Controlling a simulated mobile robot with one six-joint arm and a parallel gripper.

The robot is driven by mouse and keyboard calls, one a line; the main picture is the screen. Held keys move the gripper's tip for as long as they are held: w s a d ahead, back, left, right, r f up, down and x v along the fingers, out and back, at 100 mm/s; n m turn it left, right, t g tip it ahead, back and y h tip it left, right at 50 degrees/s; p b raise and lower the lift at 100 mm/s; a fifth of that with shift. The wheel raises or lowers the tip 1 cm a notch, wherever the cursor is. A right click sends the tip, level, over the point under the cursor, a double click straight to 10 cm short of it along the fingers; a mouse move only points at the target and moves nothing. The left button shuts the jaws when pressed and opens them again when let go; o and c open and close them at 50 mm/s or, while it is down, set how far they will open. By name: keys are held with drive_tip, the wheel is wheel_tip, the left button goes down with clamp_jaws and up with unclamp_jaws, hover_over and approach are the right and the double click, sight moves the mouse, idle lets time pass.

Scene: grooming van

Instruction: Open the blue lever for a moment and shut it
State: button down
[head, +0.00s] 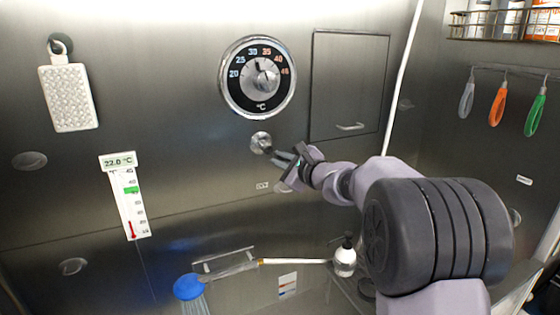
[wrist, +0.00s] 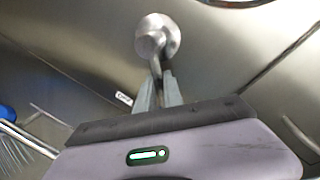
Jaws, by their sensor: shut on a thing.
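A round metal valve (head: 261,142) sits on the steel wall below the big dial; it also shows in the wrist view (wrist: 160,36). Its short lever (wrist: 155,62) points down and looks grey; I see no blue on it. My gripper (head: 279,154) is at the valve's lower right, and in the wrist view its fingers (wrist: 158,84) are closed around the lever's end. The lever's tip is hidden between the fingers. A blue shower head (head: 188,287) hangs low at the left, with pale streaks of water below it.
The round dial (head: 258,78) is just above the valve, and a cabinet door (head: 348,85) with a handle is to its right. A display thermometer (head: 128,197) reads 22.0 °C. A pump bottle (head: 344,260) stands below my arm. The wall around the valve is mostly clear.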

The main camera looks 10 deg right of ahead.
drive_tip(key=c, duration=1.5)
unclamp_jaws()
drive_tip(key=p+v, duration=0.1)
drive_tip(key=v, duration=1.6)
drive_tip(key=shift+s+d+r, duration=0.1)
drive_tip(key=shift+s, duration=0.15)
